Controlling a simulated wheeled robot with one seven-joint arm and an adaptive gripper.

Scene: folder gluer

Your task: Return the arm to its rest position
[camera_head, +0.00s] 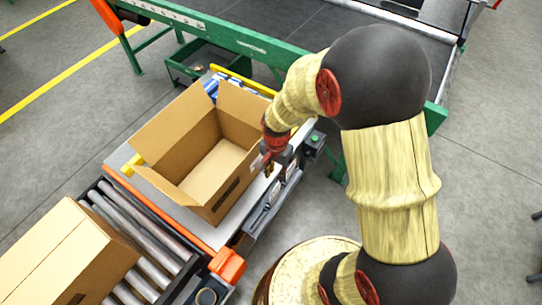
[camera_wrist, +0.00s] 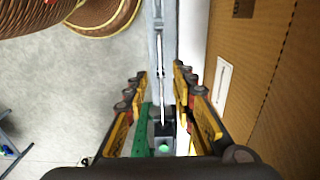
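My arm reaches across the right of the head view, bent at a dark joint. My gripper (camera_head: 268,166) hangs beside the right side of an open cardboard box (camera_head: 222,184). In the wrist view my gripper (camera_wrist: 158,80) has its two yellow-and-black fingers apart, with nothing between them. The side of the box (camera_wrist: 265,75), with a white label (camera_wrist: 222,80), stands to the right of the fingers. I cannot tell whether the gripper touches the box. The box is upright, flaps up, and looks empty inside.
A closed box (camera_head: 62,258) sits on a roller conveyor (camera_head: 150,272) at lower left. A green-framed belt conveyor (camera_head: 270,25) runs across the back. A green bin (camera_head: 190,70) is behind the open box. A green button (camera_wrist: 163,149) lies below the fingers.

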